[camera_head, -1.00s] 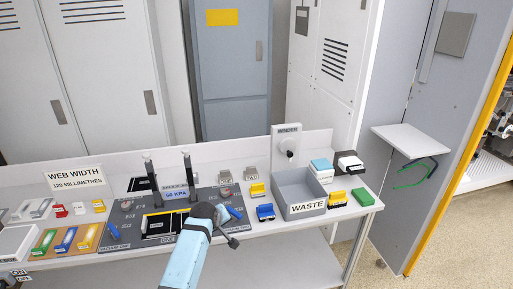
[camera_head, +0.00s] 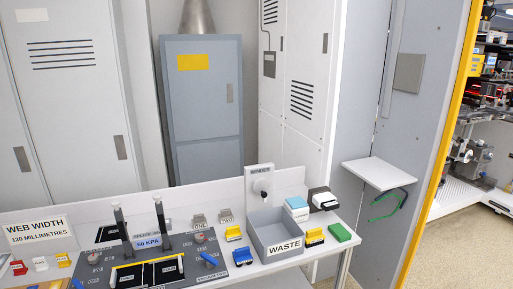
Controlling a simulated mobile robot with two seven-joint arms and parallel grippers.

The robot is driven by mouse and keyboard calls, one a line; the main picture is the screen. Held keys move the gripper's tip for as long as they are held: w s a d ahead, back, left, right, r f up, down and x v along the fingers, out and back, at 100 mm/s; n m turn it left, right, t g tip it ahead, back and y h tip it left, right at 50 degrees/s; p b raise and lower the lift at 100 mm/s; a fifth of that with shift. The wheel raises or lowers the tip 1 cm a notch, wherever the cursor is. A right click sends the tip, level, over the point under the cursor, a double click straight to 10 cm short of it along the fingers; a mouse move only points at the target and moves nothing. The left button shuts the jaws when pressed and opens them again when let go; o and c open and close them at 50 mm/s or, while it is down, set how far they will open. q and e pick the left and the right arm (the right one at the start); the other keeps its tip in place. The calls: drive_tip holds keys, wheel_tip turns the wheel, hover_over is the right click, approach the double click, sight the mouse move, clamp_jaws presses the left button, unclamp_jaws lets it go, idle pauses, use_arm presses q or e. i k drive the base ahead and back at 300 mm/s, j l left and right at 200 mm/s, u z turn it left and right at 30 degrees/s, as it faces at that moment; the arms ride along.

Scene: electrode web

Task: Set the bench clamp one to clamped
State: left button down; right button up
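I cannot read which lever, if either, is bench clamp one. Neither of my grippers is in view.
A grey WASTE bin (camera_head: 278,236) stands right of the plate, with yellow, blue and green blocks around it. A WEB WIDTH sign (camera_head: 38,230) is at left. A white shelf (camera_head: 376,173) juts from the wall at right. Grey cabinets stand behind the bench.

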sight(118, 213)
drive_tip(key=u, duration=1.5)
drive_tip(key=l+u, duration=0.4)
drive_tip(key=i+l+u, duration=0.1)
drive_tip(key=u, duration=0.35)
drive_tip(key=l+u, duration=0.4)
drive_tip(key=k+l+u, duration=0.2)
drive_tip(key=l+u, duration=0.25)
drive_tip(key=l, duration=0.2)
drive_tip(key=k+l+u, duration=0.2)
